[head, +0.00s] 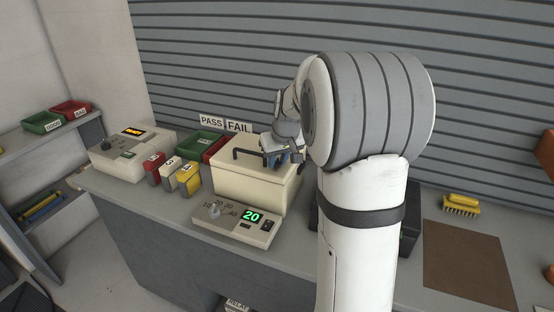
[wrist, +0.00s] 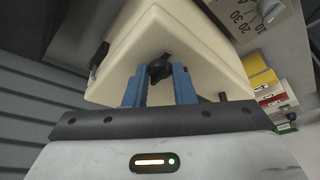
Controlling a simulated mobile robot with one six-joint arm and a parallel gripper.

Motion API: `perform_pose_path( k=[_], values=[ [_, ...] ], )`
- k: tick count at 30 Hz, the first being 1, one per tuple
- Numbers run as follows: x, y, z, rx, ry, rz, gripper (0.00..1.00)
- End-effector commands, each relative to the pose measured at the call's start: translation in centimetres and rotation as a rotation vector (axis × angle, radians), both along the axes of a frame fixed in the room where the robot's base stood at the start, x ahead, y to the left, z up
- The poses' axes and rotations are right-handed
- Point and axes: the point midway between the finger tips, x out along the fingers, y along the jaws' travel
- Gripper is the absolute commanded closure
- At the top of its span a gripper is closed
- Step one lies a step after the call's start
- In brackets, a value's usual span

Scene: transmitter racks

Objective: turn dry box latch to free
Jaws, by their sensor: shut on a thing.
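The dry box (head: 240,186) is a cream box with a lid, standing on the bench left of my arm. It also fills the top of the wrist view (wrist: 195,40). The latch (wrist: 160,68) is a small black knob on the box face in front of my gripper. My gripper (head: 277,158) is at the lid's right side, and its blue fingers stand on either side of the knob, shut on it. In the head view the gripper hides the latch. The knob's exact turn angle is hard to tell.
A control unit (head: 232,228) with a dial and a green "20" display stands in front of the box. Red, white and yellow blocks (head: 188,179) stand to its left. A black handle (head: 236,153) rises from the lid. A yellow brush (head: 461,204) and brown mat (head: 467,262) lie right.

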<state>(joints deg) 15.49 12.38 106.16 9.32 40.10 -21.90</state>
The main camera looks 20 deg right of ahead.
Motion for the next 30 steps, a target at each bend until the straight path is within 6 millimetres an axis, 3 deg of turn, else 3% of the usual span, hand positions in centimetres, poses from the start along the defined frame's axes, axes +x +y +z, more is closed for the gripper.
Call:
perform_pose_path(
  k=[11,30],
  values=[
    [0.06,-0.23,-0.35,0.001,-0.002,0.181,1.0],
    [0.32,-0.66,-0.17,0.002,0.0,0.784,1.0]
  ],
)
